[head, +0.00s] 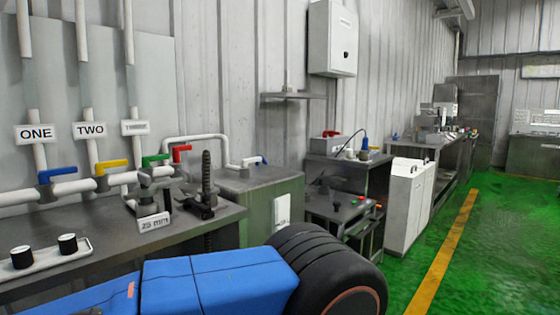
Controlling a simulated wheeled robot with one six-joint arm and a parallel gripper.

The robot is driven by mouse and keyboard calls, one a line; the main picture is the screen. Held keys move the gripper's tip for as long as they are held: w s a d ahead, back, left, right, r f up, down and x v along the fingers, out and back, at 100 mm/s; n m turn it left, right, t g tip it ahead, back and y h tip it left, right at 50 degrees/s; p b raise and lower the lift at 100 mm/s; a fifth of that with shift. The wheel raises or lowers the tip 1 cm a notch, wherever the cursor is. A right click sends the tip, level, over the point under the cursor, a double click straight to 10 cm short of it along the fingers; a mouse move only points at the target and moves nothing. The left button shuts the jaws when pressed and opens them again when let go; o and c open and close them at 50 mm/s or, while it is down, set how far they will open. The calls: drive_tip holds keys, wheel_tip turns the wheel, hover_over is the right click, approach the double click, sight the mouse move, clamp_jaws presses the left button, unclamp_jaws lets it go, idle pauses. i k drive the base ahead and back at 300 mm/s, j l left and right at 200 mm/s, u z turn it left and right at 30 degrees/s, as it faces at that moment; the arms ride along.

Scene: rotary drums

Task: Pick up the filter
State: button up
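I cannot make out the filter for certain in the head view. My gripper is not in view, so I cannot see whether it is open or shut, or whether it holds anything. On the dark bench (110,246) at the left stands a small grey metal fixture with a "25 mm" label (154,222). A dark upright threaded clamp (206,188) stands just right of it. Two black knobs on white bases (45,251) sit at the bench's left end.
Pipes with blue (57,174), yellow (111,165), green (154,159) and red (181,151) valve handles run along the wall behind the bench. A green cabinet (250,211) and white cabinet (409,207) stand farther right. Green floor (500,240) with a yellow line is open at right.

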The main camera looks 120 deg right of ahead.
sight(349, 152)
drive_tip(key=z, duration=4.5)
drive_tip(key=u, duration=0.3)
drive_tip(key=i+l+u, duration=0.15)
drive_tip(key=u, duration=0.25)
drive_tip(key=i+l+u, duration=0.15)
drive_tip(key=l+u, duration=0.25)
drive_tip(key=i+l+u, duration=0.1)
drive_tip(key=l+u, duration=0.15)
drive_tip(key=u, duration=0.15)
drive_tip(key=i+l+u, duration=0.15)
drive_tip(key=l+u, duration=0.15)
drive_tip(key=l, duration=0.9)
drive_tip(key=l+u, duration=0.35)
drive_tip(key=l, duration=0.9)
